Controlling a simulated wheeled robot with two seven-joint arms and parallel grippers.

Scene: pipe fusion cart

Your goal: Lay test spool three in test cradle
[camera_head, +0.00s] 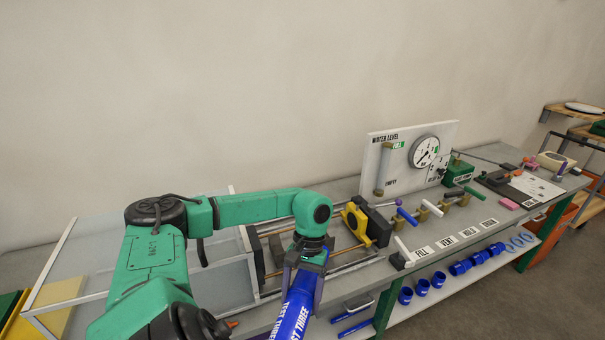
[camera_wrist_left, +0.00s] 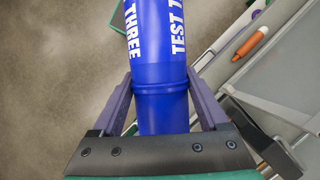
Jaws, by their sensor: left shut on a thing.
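Test spool three is a blue pipe (camera_head: 293,318) with white "TEST THREE" lettering. My left gripper (camera_head: 304,272) is shut around it, near the front edge of the cart in the head view. In the left wrist view the spool (camera_wrist_left: 160,60) runs up between the two fingers (camera_wrist_left: 160,100), with a raised ring at finger height. The spool's near end is cut off by the head view's lower border. I cannot pick out the test cradle for certain; my left arm covers part of the cart. My right gripper is not in view.
A clear, white-framed box (camera_head: 62,240) stands at the left behind my arm. A yellow clamp (camera_head: 356,222) on rails, a gauge panel (camera_head: 380,165) and several handled valves (camera_head: 428,208) stand to the right. Blue fittings (camera_head: 461,267) lie on the lower shelf. An orange marker (camera_wrist_left: 250,44) lies on the grey surface.

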